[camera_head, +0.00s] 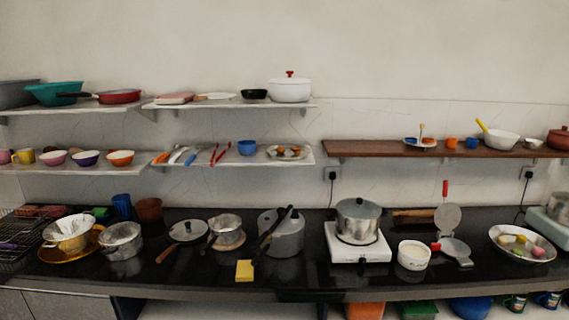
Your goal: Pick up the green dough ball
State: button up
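A shiny metal plate (497,232) lies on the black counter at the far right. Several small dough balls sit in it, close together. A pink ball (538,252) is at the right and a yellowish ball (507,240) at the left. A greenish ball (518,251) appears to lie between them, low in the plate; at this size its colour is hard to tell from its neighbours. My gripper is not in view, so its place relative to the plate cannot be seen.
Left of the plate are an open metal press with a red handle (446,190), a white tub (414,254) and a pot (357,220) on a white stove. A stove with another pot (560,207) stands behind it. A wooden shelf (380,149) hangs above.

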aim_at(514, 251)
jog(key=z, duration=4.4)
jog(key=i, duration=0.1)
jog(key=u, duration=3)
